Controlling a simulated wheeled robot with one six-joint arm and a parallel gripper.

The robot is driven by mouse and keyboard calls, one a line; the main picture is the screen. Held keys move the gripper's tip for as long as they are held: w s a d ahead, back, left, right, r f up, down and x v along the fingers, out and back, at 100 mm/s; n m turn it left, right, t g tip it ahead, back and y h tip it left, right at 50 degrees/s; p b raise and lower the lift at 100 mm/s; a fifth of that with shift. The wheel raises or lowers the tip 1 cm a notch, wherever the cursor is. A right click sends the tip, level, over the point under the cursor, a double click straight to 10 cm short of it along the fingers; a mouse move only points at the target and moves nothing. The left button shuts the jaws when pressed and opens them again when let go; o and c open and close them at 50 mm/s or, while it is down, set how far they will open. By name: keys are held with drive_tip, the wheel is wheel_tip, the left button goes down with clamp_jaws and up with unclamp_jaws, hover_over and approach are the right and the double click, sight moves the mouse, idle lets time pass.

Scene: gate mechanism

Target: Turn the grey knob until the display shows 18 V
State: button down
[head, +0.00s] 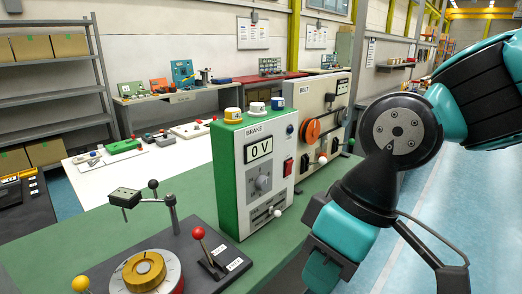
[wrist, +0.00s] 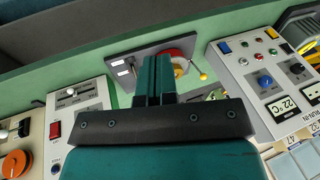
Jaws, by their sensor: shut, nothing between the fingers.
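The grey knob (head: 263,184) sits on the front of the white and green BRAKE box (head: 228,190) in the head view. The display (head: 259,149) above it reads 0 V. In the wrist view, part of the BRAKE box (wrist: 88,98) shows at the left, upside down; its knob and display are hidden behind my gripper. My gripper (wrist: 154,58) shows in the wrist view with its teal fingers shut and empty, apart from the BRAKE box. In the head view my arm is at the right, and the fingertips cannot be made out.
A red rocker switch (head: 288,167) and a white-tipped lever (head: 277,213) are on the BRAKE box. The BELT box (head: 325,99) stands behind it. A dark plate with a red-and-yellow dial (head: 152,270) and ball-tipped levers is at the front. A 22 °C panel (wrist: 252,84) shows at right in the wrist view.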

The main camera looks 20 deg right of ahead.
drive_tip(key=c, duration=1.7)
unclamp_jaws()
drive_tip(key=o, duration=0.4)
drive_tip(key=shift+w+f+b, duration=0.2)
drive_tip(key=shift+f+b, duration=0.1)
drive_tip(key=shift+b, duration=0.1)
drive_tip(key=o, duration=0.7)
drive_tip(key=w+f+n+t+b, duration=0.1)
drive_tip(key=b, duration=0.2)
drive_tip(key=w+f+n+y+b, duration=0.1)
drive_tip(key=w+f+b, duration=0.1)
drive_tip(key=w+f+n+t+b, duration=0.1)
drive_tip(key=w+f+b, duration=0.1)
drive_tip(key=b, duration=0.1)
drive_tip(key=shift+w+a+f+n+t+b, duration=0.1)
drive_tip(key=shift+w+a+n+t+b, duration=0.05)
drive_tip(key=shift+w+n+t+b, duration=0.15)
drive_tip(key=shift+o, duration=0.2)
drive_tip(key=n+t+y+b, duration=0.2)
drive_tip(key=n+t+b, duration=1.45)
drive_tip(key=b, duration=1.65)
approach(266, 184)
drive_tip(key=w+a+g, duration=0.1)
drive_tip(key=w, duration=0.2)
drive_tip(key=w+a+r+n, duration=0.1)
drive_tip(key=w, duration=0.1)
drive_tip(key=w+a+r+n+g+p, duration=0.1)
drive_tip(key=w, duration=0.2)
drive_tip(key=shift+w+g, duration=0.35)
